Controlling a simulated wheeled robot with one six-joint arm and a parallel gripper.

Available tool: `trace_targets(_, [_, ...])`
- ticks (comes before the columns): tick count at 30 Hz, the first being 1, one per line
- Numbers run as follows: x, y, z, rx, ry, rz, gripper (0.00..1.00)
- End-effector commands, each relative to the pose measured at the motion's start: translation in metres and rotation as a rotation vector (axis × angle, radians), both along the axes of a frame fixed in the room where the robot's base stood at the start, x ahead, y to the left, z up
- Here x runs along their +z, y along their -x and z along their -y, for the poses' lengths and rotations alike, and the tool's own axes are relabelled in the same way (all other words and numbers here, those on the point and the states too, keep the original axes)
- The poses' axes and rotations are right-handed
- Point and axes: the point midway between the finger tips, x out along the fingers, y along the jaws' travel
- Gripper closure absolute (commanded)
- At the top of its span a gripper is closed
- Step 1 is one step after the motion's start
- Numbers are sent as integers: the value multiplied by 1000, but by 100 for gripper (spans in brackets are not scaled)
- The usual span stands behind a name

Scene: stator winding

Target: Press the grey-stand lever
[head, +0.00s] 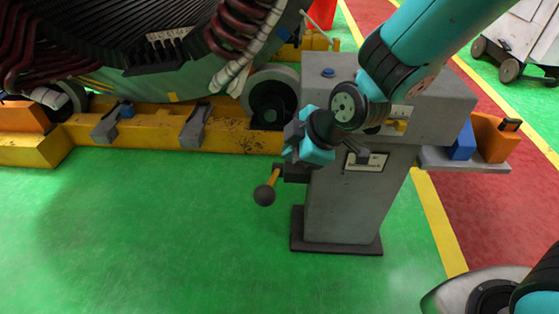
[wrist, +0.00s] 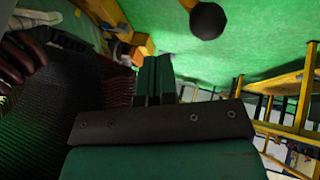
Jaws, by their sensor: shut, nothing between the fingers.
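The grey stand (head: 345,205) is upright on a dark base plate at the right of centre in the head view. Its lever (head: 265,194) is a short yellow rod with a dark ball knob, sticking out at the stand's left side and angled down. In the wrist view the lever's knob (wrist: 208,20) shows at the top, apart from my fingers. My gripper (head: 294,148) is above and slightly right of the knob, close to the stand's left face. The fingers (wrist: 156,72) are shut together with nothing between them. My wrist hides part of the stand's upper front.
A large stator (head: 160,50) with dark red coils rests on rollers over a yellow frame (head: 225,138) behind the lever. A shelf (head: 465,160) with blue and orange blocks juts from the stand's right. Green floor is clear in front and left.

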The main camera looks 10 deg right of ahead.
Motion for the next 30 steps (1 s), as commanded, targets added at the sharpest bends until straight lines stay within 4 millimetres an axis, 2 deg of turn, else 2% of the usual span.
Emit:
trace_targets(1, [11,3,4,-2,-2,5,100])
trace_targets(7, [29,13,13,-2,-2,5,100])
trace_targets(26, [36,18,15,-9,-8,-7,100])
trace_targets(30, [58,40,18,-114,-66,-132,100])
